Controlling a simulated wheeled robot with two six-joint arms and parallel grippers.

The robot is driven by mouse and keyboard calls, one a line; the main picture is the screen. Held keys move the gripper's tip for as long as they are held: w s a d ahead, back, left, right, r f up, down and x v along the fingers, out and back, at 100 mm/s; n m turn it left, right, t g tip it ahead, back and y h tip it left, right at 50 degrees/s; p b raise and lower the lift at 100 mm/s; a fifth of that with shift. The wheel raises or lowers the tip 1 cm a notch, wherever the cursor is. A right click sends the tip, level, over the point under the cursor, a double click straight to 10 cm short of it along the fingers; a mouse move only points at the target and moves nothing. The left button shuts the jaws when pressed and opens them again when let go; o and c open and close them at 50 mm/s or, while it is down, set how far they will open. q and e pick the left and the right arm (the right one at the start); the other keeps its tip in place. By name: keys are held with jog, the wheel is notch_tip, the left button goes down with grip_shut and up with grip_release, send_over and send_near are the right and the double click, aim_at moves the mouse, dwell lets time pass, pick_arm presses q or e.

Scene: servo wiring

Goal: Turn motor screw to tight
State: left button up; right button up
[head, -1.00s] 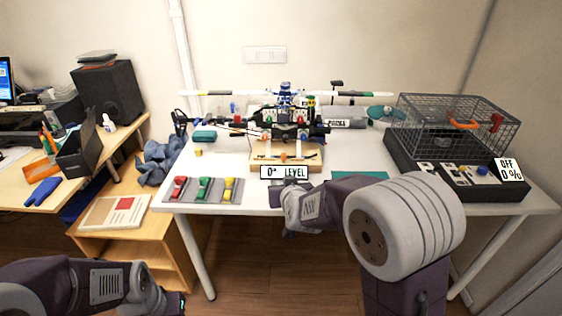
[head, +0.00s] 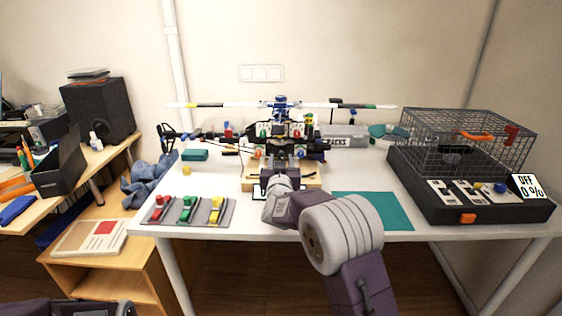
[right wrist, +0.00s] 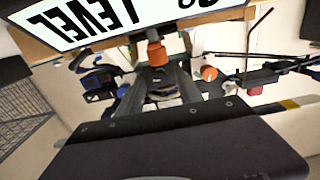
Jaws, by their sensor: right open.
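A helicopter-like model (head: 281,132) with a long rotor stands on a wooden base (head: 312,184) on the white table. Orange knobs show low on the model, one left of centre (head: 258,154). In the right wrist view there are two orange knobs, one near the middle (right wrist: 156,53) and one to its right (right wrist: 209,73). I cannot tell which is the motor screw. My right gripper (head: 272,172) is open in front of the model and hides part of its base. I cannot tell whether it touches a knob. My left gripper is out of view.
A LEVEL sign (right wrist: 85,20) shows in the right wrist view. A grey tray (head: 165,216) with red, green and yellow pieces lies front left. A teal mat (head: 385,211) lies right of my arm. A wire cage (head: 465,140) on a black control box (head: 440,207) reading OFF stands right.

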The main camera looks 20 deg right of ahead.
jog(key=shift+w+d, duration=0.1)
jog(key=shift+w, duration=0.2)
grip_shut()
jog(key=m+b, duration=0.2)
jog(key=m, duration=0.2)
jog(key=shift+f, duration=0.15)
jog(key=m+b, duration=0.3)
jog(key=m, duration=0.1)
jog(key=shift+m, duration=0.3)
jog(key=m+b, duration=0.2)
jog(key=m, duration=0.2)
jog(key=shift+m+b, duration=0.9)
jog(key=shift+m, duration=0.8)
